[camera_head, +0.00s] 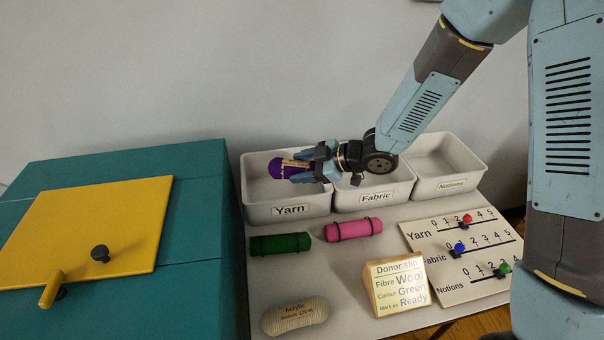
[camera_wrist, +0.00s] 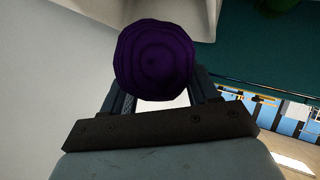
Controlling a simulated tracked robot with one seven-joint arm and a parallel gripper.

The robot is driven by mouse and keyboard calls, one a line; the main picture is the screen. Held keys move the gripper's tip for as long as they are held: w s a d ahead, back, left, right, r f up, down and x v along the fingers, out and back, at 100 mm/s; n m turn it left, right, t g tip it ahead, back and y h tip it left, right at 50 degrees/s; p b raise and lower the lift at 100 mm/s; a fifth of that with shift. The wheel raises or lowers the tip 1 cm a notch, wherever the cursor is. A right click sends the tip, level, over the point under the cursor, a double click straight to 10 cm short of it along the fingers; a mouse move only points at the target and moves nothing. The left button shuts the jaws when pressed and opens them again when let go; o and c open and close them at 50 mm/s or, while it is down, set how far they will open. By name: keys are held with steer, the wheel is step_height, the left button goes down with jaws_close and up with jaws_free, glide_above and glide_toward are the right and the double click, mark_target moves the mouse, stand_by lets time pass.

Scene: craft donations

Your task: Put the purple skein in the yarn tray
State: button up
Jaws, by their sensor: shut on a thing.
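The purple skein (camera_head: 279,168) is held in my gripper (camera_head: 307,169), with its far end sticking out to the left. A pale band with dark marks shows around it. My gripper is shut on it above the yarn tray (camera_head: 288,210), a white bin labelled "Yarn" at the left of the row of bins. The skein appears over the tray's opening; its exact height above the floor cannot be told. In the wrist view the round purple end of the skein (camera_wrist: 155,62) shows between the fingers.
The "Fabric" bin (camera_head: 376,197) and "Notions" bin (camera_head: 450,185) adjoin at right. Green (camera_head: 281,244) and pink (camera_head: 353,229) rolls, a beige skein (camera_head: 295,316), a donor slip stand (camera_head: 396,287) and a slider board (camera_head: 462,258) lie in front. A teal box (camera_head: 200,240) stands left.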

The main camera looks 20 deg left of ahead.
steer(key=shift+w+a+f, duration=0.2)
steer(key=shift+w+f, duration=0.25)
steer(key=shift+f, duration=0.15)
step_height(320, 180, down, 3)
steer(key=shift+r, duration=0.1)
steer(key=shift+s+d+f, duration=0.1)
steer(key=shift+f, duration=0.5)
steer(key=o, duration=1.3)
steer(key=shift+f, duration=0.1)
steer(key=shift+c, duration=0.2)
steer(key=shift+r, duration=0.35)
steer(key=v, duration=1.2)
steer(key=shift+w+r, duration=0.2)
steer(key=shift+r, duration=0.15)
